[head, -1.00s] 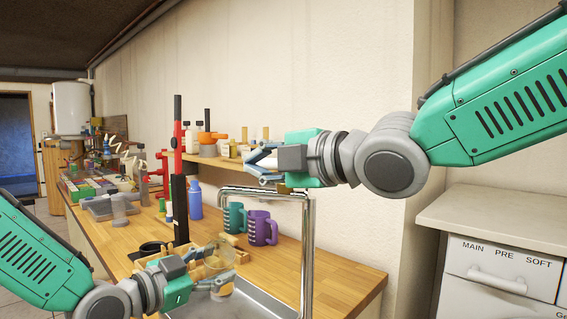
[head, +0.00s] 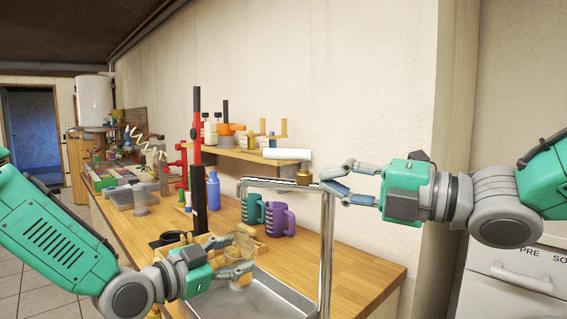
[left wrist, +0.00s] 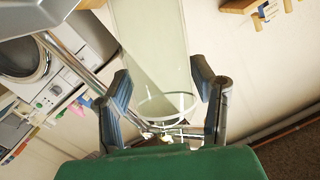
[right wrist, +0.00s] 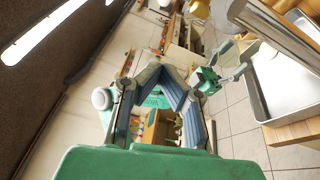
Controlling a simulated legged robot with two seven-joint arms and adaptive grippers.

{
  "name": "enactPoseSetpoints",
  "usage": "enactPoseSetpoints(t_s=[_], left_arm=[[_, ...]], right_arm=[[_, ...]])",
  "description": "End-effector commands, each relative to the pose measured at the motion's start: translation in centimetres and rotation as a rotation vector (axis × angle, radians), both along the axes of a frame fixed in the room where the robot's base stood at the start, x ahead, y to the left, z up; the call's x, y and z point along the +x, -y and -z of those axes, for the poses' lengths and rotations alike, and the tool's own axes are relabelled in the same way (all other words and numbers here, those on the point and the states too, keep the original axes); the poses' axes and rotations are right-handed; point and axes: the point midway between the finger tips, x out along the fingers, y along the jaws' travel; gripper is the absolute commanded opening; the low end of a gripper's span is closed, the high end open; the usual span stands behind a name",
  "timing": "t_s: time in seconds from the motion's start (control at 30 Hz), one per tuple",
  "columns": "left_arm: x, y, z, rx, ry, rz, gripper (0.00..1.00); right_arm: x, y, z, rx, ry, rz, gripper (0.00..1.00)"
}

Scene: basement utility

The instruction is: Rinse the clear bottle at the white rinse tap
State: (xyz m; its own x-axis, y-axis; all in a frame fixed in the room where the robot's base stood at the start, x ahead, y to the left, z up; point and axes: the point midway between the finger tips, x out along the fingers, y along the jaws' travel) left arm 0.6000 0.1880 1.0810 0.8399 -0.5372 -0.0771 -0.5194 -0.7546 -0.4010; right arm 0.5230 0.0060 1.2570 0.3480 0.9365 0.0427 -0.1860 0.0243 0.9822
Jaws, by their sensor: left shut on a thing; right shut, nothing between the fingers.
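The clear bottle (head: 243,243) is see-through and held in my left gripper (head: 238,257), low over the metal sink (head: 270,290). In the left wrist view, the bottle (left wrist: 152,45) lies between the two fingers, with a round rim near the fingertips. The white rinse tap has a white handle (head: 287,154) lying sideways above a brass body (head: 305,178), on top of the tall chrome pipe (head: 327,250). My right gripper (head: 338,178) is shut and empty, just right of the brass body. Whether it touches the tap is unclear. I see no water stream.
Teal (head: 253,209) and purple (head: 280,220) mugs stand behind the sink. A black and red post (head: 198,160) rises left of the bottle. A shelf (head: 250,153) holds small bottles. Bare wooden counter (head: 360,265) lies right of the chrome pipe.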

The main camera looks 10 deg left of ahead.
Motion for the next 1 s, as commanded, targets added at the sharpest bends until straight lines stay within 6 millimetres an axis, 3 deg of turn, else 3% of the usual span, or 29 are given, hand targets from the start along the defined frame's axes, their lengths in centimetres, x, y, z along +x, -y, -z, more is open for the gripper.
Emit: enactPoseSetpoints(t_s=[0.17,0.53,0.7,1.0], left_arm=[[0.0,0.1,-0.1,-0.001,0.003,0.001,0.10],[0.0,0.0,-0.1,-0.001,0.002,0.001,0.10],[0.0,0.1,-0.1,0.000,0.002,0.001,0.10],[0.0,0.2,-0.2,0.001,0.003,0.001,0.10]], right_arm=[[0.7,-2.2,0.0,-0.001,0.007,-0.008,0.00],[3.5,-9.5,-0.3,0.000,0.006,-0.006,0.00],[6.1,-8.7,-0.9,0.002,0.005,-0.003,0.00],[7.3,-8.4,-1.2,0.002,0.005,-0.004,0.00]])
